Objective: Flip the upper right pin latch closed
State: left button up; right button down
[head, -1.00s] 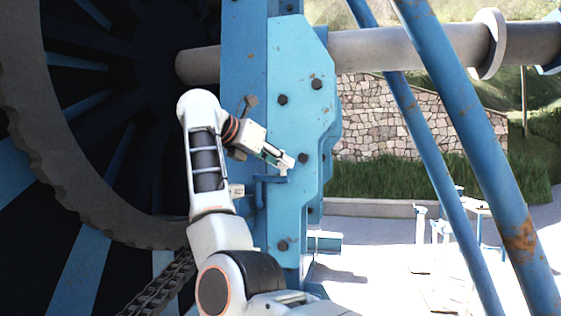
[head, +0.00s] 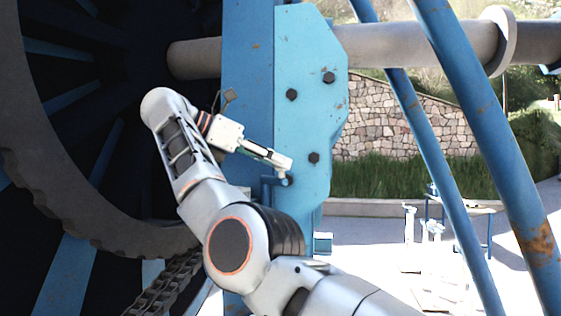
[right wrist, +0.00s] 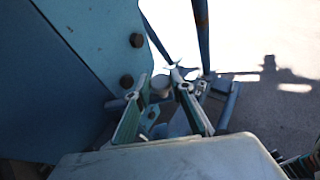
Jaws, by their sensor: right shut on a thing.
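The pin latch (head: 268,188) is a small blue bent bar at the left edge of the light blue bolted plate (head: 305,120). My right gripper (head: 284,166) is at the latch's upper end, in front of the plate. In the right wrist view my right gripper (right wrist: 158,92) has its two fingers on either side of a grey round end of the latch (right wrist: 161,85). It is shut on the latch. The fingers hide part of it, and I cannot tell how far the latch is turned. My left gripper is not in view.
The large dark reel (head: 75,130) with a toothed rim fills the left. A grey shaft (head: 400,45) runs across the top. Rusty blue struts (head: 480,130) slant down at the right. A chain (head: 165,285) hangs below. Open paved ground lies beyond the plate.

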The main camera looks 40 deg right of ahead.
jog(key=shift+f, duration=0.15)
dwell(0.3)
jog(key=c, duration=1.7)
grip_release()
jog(key=shift+d, duration=0.1)
